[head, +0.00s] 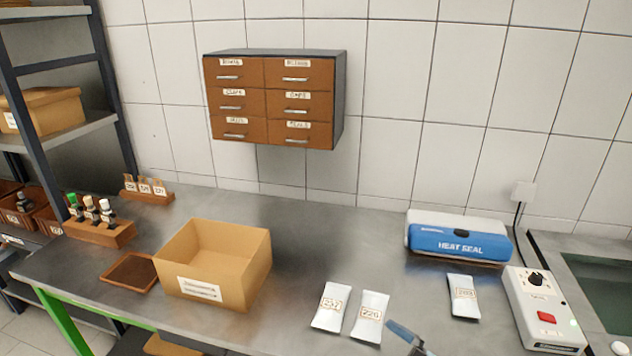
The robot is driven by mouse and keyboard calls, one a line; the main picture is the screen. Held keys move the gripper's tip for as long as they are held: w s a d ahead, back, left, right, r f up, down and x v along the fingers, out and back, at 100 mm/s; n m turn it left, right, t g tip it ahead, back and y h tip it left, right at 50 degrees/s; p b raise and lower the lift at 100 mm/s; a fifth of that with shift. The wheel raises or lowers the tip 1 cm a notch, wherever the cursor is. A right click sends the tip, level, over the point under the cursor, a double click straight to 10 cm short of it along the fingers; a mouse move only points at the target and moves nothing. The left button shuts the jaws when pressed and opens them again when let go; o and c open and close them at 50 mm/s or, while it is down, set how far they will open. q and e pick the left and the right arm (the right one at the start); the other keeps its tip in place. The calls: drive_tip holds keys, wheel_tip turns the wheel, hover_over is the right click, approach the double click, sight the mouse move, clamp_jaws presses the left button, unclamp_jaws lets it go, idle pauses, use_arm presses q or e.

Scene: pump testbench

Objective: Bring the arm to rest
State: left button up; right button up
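Only the tip of a gripper, apparently my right gripper (408,338), shows at the bottom edge of the head view. It is a blue-grey finger just right of two white sachets. The rest of it is cut off, so I cannot tell whether it is open or shut. No held object is visible at it. My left gripper is not in view.
On the steel bench are an open cardboard box (262,272), a brown tray (128,272), wooden bottle racks (100,235), labelled white sachets (331,307) (370,316) (463,296), a blue heat sealer (460,242) and a switch box (543,310). The bench middle behind the sachets is clear.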

drive_tip(key=s+d+f+m+g+h+b, duration=0.1)
drive_tip(key=s+d+f+m+h, duration=0.2)
drive_tip(key=s+f+m+h, duration=0.4)
drive_tip(key=s+d+f+m+h+b, duration=0.1)
drive_tip(key=s+d+f+m+h, duration=0.3)
drive_tip(key=f, duration=0.6)
drive_tip(key=s+d+f+m+g+h+b, duration=0.1)
drive_tip(key=s+f+m+h+b, duration=0.2)
drive_tip(key=f+m, duration=0.45)
wheel_tip(320, 180, up, 12)
drive_tip(key=n+p, duration=0.1)
drive_tip(key=p, duration=1.3)
drive_tip(key=shift+s+f+t, duration=0.2)
drive_tip(key=shift+s+t, duration=0.2)
drive_tip(key=shift+d+n, duration=0.1)
drive_tip(key=shift+n, duration=0.15)
